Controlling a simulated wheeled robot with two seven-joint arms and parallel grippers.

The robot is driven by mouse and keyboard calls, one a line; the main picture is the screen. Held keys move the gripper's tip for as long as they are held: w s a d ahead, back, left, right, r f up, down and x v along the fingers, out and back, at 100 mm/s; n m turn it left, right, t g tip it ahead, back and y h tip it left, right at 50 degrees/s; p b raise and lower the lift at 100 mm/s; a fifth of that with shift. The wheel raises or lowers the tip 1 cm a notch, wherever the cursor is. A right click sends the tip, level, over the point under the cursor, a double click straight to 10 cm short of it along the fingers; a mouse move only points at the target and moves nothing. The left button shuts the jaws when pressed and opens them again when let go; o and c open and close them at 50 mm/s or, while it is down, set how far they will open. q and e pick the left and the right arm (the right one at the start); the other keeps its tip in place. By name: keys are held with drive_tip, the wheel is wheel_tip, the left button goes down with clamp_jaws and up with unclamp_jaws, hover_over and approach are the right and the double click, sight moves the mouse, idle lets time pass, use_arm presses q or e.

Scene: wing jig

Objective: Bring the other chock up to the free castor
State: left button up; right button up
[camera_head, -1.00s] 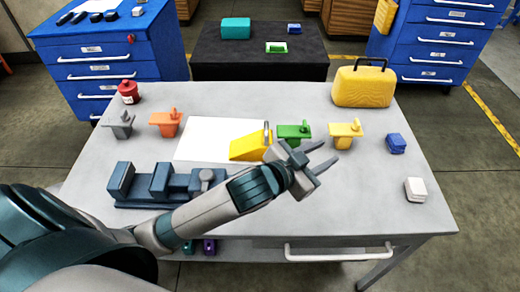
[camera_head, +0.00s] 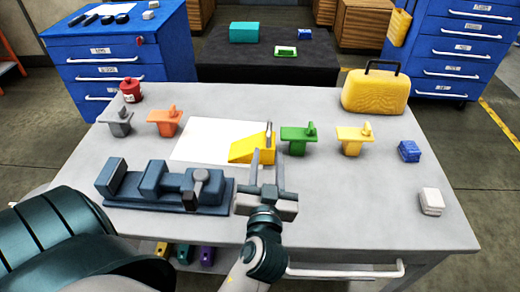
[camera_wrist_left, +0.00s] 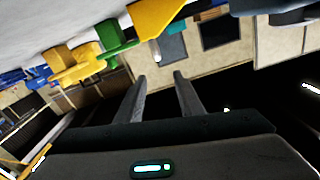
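A yellow wedge-shaped chock (camera_head: 248,151) lies on the table by the right edge of a white sheet, with a small grey upright piece at its tall end. My left gripper (camera_head: 267,156) points away from me, in front of the chock's tall right end, its two fingers apart and nothing visible between them. In the left wrist view the open fingers (camera_wrist_left: 160,76) are empty and the yellow chock (camera_wrist_left: 160,18) shows beyond their tips at the top. I cannot tell whether a finger touches it. No castor is recognisable. My right gripper is not in view.
Green (camera_head: 298,141), yellow (camera_head: 352,143), orange (camera_head: 165,124) and grey (camera_head: 118,122) blocks stand on the table (camera_head: 340,200). A dark blue vise-like fixture (camera_head: 160,190) is left of my gripper. A yellow case (camera_head: 374,92) stands at the back right. The front right is mostly clear.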

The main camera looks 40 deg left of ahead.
sight(269, 130)
use_arm(q)
drive_tip(key=shift+w, duration=0.1)
